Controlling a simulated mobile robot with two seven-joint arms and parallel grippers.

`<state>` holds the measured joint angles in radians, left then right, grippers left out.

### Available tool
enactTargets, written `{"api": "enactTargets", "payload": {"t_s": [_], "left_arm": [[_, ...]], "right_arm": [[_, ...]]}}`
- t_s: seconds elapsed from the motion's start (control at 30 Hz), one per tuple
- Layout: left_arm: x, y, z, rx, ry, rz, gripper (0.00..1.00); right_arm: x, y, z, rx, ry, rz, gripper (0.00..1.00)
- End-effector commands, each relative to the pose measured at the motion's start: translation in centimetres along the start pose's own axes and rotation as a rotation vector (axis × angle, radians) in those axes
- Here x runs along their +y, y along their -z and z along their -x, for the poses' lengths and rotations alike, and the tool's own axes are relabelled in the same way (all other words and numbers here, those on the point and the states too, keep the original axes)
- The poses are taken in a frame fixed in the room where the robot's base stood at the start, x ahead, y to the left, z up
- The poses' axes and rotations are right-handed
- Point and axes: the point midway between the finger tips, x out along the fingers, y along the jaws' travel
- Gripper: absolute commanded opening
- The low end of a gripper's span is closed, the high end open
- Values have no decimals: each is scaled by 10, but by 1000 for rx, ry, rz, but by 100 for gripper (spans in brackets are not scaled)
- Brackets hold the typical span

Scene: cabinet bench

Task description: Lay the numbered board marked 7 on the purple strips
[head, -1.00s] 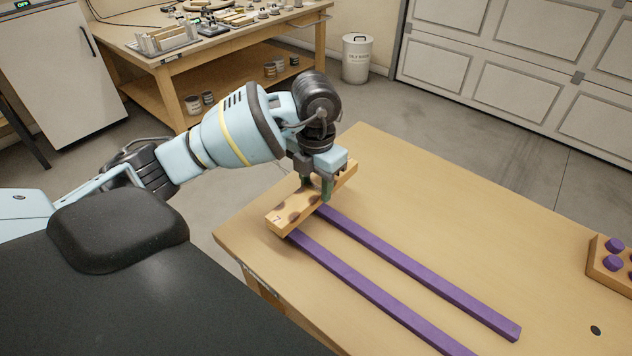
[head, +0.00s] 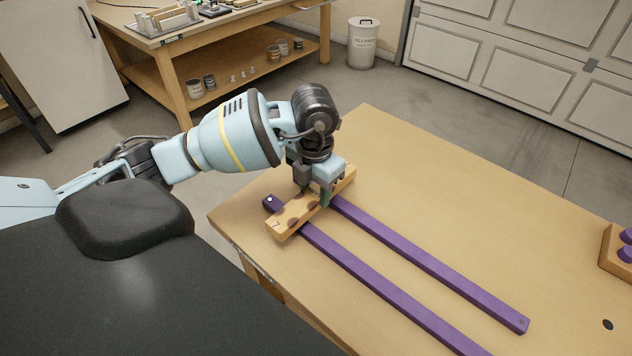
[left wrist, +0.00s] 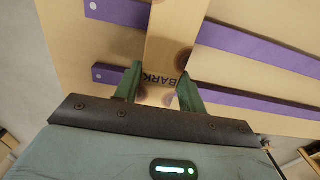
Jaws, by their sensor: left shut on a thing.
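The numbered board (head: 289,219) is a short light-wood board with dark round spots and a 7 near its front end. It lies crosswise over the left ends of the two purple strips, the near strip (head: 365,276) and the far strip (head: 430,258). My left gripper (head: 318,199) is shut on the board near its middle. In the left wrist view the fingers (left wrist: 156,90) straddle the board (left wrist: 172,42), which bears the lettering BARK. Whether the board rests on the strips or hangs just above them I cannot tell. My right gripper is out of view.
The strips lie on a wooden bench (head: 420,180) with clear room around them. A wooden block with purple knobs (head: 615,250) stands at the right edge. A dark hole (head: 608,324) is near it. Behind are another workbench (head: 185,70) and a white bin (head: 362,44).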

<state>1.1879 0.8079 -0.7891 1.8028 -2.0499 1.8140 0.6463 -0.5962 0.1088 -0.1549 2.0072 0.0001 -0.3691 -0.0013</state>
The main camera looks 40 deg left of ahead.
Motion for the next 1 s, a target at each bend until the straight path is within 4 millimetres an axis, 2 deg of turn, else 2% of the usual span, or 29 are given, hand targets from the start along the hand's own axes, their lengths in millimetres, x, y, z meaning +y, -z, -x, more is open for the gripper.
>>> {"api": "enactTargets", "payload": {"t_s": [1.0], "left_arm": [[0,0,1,-1,-1,0,14]], "right_arm": [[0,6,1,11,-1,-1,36]]}}
